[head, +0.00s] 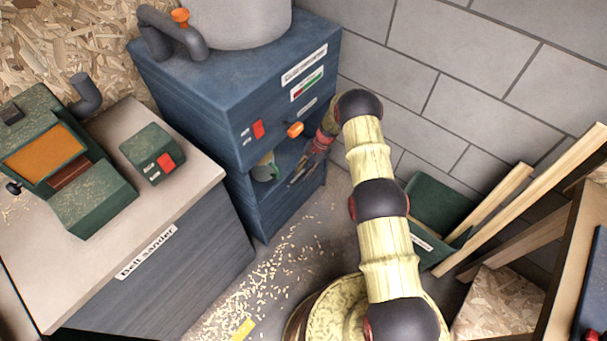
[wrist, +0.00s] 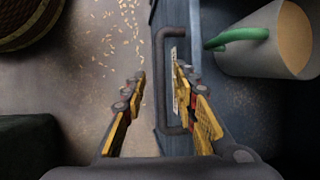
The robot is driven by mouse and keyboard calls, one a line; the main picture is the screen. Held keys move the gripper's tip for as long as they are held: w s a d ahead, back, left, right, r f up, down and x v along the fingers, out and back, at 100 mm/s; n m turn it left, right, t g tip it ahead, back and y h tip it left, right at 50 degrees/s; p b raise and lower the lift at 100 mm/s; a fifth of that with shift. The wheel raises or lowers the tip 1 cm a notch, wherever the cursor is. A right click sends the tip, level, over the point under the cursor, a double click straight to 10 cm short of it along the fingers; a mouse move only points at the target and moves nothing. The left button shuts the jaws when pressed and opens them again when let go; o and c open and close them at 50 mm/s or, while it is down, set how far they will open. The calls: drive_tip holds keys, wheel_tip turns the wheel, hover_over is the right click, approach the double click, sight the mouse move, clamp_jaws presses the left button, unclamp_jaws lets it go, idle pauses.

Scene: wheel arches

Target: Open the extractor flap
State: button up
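The blue extractor cabinet (head: 195,100) stands against the wall with a dark opening low in its front. In the wrist view, a dark bar handle (wrist: 159,70) is fixed along a blue edge that seems to belong to the flap. A pale label shows beside the bar. I cannot tell how far the flap is swung. My gripper (head: 302,172) is at the opening. In the wrist view my gripper (wrist: 157,82) is open, its yellow-and-black fingers apart with the bar between them; contact is not clear. A grey mug with a green handle (wrist: 275,40) is right of the fingers, at the opening.
An orange knob (head: 295,129) juts from the cabinet front above the opening. A belt sander bench (head: 190,235) stands at left. A green bin (head: 437,205) and timber planks (head: 530,195) are at right. Wood chips (head: 265,285) litter the floor.

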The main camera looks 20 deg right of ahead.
drive_tip(key=shift+c, duration=1.4)
drive_tip(key=c, duration=0.4)
clamp_jaws()
